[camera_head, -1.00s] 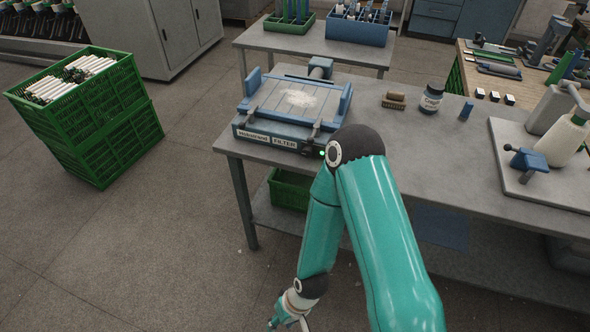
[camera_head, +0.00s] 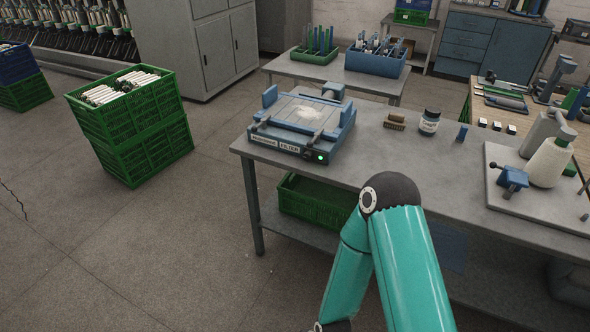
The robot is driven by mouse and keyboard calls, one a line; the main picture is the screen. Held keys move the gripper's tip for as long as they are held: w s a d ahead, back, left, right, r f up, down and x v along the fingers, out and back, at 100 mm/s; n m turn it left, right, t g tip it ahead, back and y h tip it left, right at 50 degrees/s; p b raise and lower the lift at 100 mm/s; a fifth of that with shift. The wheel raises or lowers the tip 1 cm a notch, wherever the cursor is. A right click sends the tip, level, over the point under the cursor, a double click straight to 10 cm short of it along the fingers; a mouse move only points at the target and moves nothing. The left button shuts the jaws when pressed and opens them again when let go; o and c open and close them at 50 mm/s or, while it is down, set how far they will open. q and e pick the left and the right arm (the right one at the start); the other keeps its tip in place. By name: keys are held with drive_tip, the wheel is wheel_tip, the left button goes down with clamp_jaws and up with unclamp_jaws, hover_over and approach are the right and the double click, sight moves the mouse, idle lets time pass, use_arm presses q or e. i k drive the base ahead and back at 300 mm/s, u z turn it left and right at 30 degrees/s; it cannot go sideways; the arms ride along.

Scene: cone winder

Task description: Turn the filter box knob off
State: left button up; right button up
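The blue filter box (camera_head: 302,124) stands on the left end of the grey workbench, with a "FILTER" label on its front. Some pale dust lies on its top panel. A small dark knob (camera_head: 308,154) sits at the right end of its front face, beside a lit green light (camera_head: 320,157). The knob is too small to read its setting. One teal arm of mine rises from the bottom of the picture, its elbow in front of the bench and right of the knob. Its gripper is below the picture edge. My other arm is not seen.
On the workbench (camera_head: 400,165) are a brush (camera_head: 394,122), a dark jar (camera_head: 430,121) and a board with a yarn cone (camera_head: 549,162). A green crate (camera_head: 310,200) sits on the lower shelf. Stacked green crates (camera_head: 135,125) stand left; floor between is clear.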

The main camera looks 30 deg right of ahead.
sight(307, 156)
drive_tip(key=z, duration=0.2)
drive_tip(key=i, duration=0.9)
drive_tip(key=u, duration=0.1)
